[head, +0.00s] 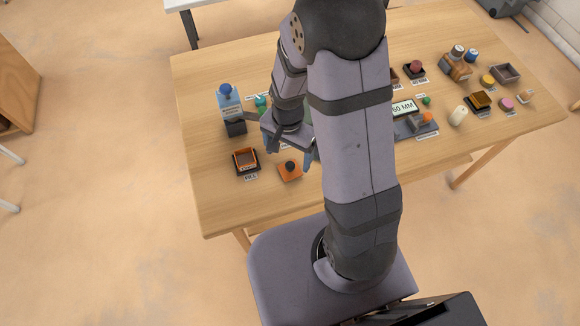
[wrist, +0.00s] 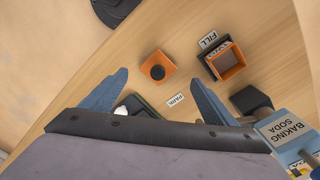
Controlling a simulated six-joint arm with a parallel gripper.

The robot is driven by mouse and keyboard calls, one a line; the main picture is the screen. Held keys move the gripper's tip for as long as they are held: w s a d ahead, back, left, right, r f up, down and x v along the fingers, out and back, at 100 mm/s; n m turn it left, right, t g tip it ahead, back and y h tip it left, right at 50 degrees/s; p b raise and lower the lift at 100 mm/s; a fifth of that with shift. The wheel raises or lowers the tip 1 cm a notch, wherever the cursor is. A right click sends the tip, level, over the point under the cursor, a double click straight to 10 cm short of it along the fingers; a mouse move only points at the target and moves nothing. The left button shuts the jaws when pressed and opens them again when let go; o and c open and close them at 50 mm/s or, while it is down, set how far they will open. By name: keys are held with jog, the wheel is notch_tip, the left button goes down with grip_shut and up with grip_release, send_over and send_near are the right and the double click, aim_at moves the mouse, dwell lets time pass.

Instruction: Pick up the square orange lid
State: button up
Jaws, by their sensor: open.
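The square orange lid (head: 290,171) has a dark round knob on top and lies on the wooden table near its front left part. In the wrist view the lid (wrist: 158,66) lies beyond the fingertips, roughly midway between them. My gripper (head: 285,152) is open and empty, just behind the lid in the head view. In the wrist view both blue fingers of my gripper (wrist: 160,82) are spread apart and do not touch the lid.
An open orange and black square box (head: 246,161) with a FILL label (wrist: 208,40) stands left of the lid. A baking soda box (head: 229,103) stands behind it. A dark tray (wrist: 143,108) with a PARK label is near my fingers. Several small items fill the table's right side.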

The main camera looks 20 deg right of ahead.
aim_at(290, 165)
jog(key=shift+f, duration=0.95)
jog(key=shift+d+f+p, duration=0.15)
jog(key=shift+f+p, duration=0.3)
jog(key=shift+f, duration=0.25)
jog(key=shift+d+f+p, duration=0.1)
jog(key=shift+f+p, duration=0.35)
jog(key=shift+f, duration=1.4)
jog(key=c, duration=1)
